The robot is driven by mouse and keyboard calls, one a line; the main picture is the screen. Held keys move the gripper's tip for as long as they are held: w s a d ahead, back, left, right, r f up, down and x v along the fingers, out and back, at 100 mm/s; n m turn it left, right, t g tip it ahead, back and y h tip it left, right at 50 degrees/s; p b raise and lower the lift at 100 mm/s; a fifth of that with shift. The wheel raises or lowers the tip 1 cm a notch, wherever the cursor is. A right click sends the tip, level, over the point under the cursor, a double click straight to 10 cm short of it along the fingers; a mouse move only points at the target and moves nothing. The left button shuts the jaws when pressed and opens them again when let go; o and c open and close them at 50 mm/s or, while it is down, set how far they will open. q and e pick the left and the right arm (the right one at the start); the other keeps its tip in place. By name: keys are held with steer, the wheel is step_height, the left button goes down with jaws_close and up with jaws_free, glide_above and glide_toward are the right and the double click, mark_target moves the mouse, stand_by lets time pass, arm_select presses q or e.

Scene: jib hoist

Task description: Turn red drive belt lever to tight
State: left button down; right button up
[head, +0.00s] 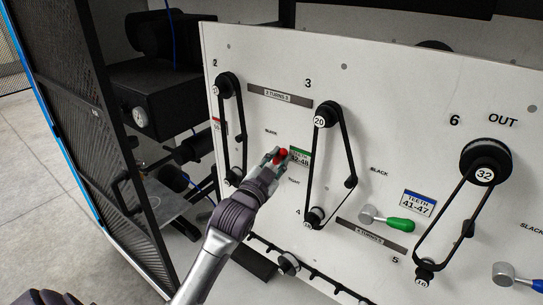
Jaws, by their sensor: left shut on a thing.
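The red lever (281,154) sits on the white panel between the belt marked 2 and the belt marked 3. Only its red knob shows; my gripper hides the rest. My left gripper (277,157) is shut on the red lever. The words SLACK, above left of the lever, and TIGHT, below right of it, are printed on the panel. The lever's exact angle between them is hard to tell. My right gripper is not in view.
A green lever (399,224) and a blue lever (531,284) are on the panel at right. Black belts run on numbered pulleys, one close left of my gripper and one (327,117) to its right. A black mesh door (75,110) stands open at left.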

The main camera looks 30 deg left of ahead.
arm_select(q)
steer(key=d+f+m+b, duration=0.1)
steer(key=m, duration=0.1)
steer(key=d+f+m+h, duration=0.1)
steer(key=f+m, duration=0.1)
steer(key=m, duration=0.1)
steer(key=shift+s+d+t+b, duration=0.1)
steer(key=shift+d+t+b, duration=0.2)
steer(key=shift+b, duration=0.1)
steer(key=shift+d+f+m+h+b, duration=0.25)
steer(key=shift+f+m, duration=0.25)
steer(key=shift+m, duration=0.4)
steer(key=shift+d+f+m+h+b, duration=0.2)
steer(key=shift+f+m+b, duration=0.25)
steer(key=shift+m, duration=0.45)
steer(key=shift+d+f+m+h+b, duration=0.2)
steer(key=shift+f+m, duration=0.3)
steer(key=shift+m, duration=0.4)
steer(key=c, duration=1)
jaws_free()
steer(key=shift+o, duration=0.2)
steer(key=shift+s+a, duration=0.1)
steer(key=s+f, duration=0.2)
steer(key=s, duration=0.9)
steer(key=shift+s+a, duration=0.15)
steer(key=shift+s, duration=0.2)
